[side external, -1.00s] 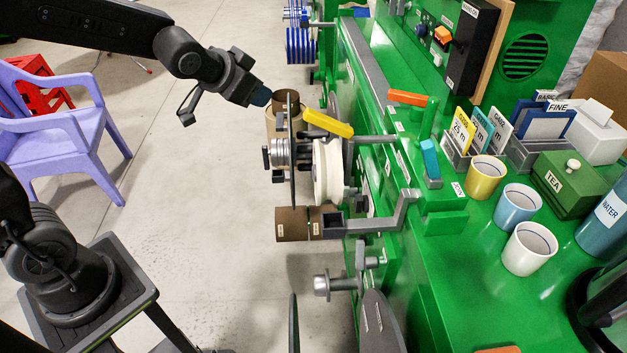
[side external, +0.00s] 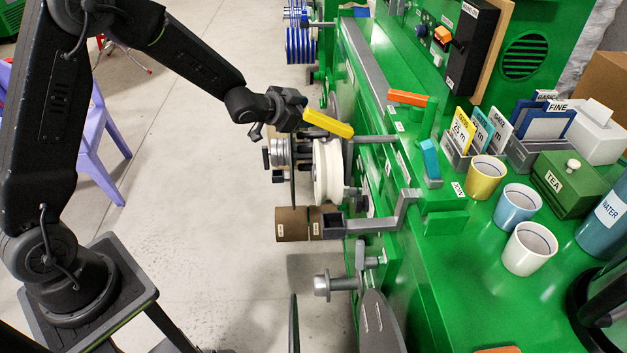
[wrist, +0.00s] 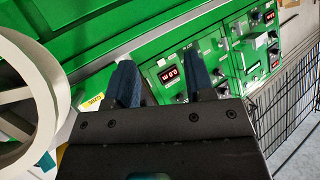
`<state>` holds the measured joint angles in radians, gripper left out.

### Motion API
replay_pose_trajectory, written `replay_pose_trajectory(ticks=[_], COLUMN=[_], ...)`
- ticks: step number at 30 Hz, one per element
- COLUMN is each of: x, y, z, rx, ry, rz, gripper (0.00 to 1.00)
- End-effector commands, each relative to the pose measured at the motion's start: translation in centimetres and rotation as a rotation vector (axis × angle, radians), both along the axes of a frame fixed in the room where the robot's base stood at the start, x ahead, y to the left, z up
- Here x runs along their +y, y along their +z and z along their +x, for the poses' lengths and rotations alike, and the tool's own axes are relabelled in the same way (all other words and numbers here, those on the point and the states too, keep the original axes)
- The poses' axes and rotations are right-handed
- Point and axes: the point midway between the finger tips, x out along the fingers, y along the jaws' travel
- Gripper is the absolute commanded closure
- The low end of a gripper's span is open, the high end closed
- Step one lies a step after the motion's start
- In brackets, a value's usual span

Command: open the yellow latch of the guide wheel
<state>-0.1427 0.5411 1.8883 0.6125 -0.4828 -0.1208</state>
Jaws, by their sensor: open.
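The yellow latch (side external: 328,123) is a bar above the white guide wheel (side external: 328,170), sloping slightly down to the right. My gripper (side external: 299,121) is at the latch's left end in the side view; its fingertips are hidden there, and I cannot tell whether it touches the latch. In the wrist view my gripper (wrist: 160,84) shows two dark blue fingers spread apart with nothing between them. A large white wheel (wrist: 52,85) stands left of the fingers in that view. The latch cannot be clearly made out in the wrist view.
The green machine (side external: 380,160) runs along the right of the wheel. A grey bracket (side external: 385,222) and brown spool (side external: 292,223) are below it. An orange bar (side external: 408,98) and blue lever (side external: 430,160) are to the right.

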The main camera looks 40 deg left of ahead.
Motion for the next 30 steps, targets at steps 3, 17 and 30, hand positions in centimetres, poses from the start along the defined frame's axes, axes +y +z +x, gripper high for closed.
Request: replay_pose_trajectory(ticks=[3,17,30], x=[-0.3,-1.8,-3.2], y=[-2.4,-10.9,-17.8], z=[0.9,1.8,-0.4], rx=[-0.022,-0.116,-0.183], ry=[-0.049,-0.243,-0.396], rz=[-0.019,-0.129,-0.269], gripper=[0.51,0.51,0.51])
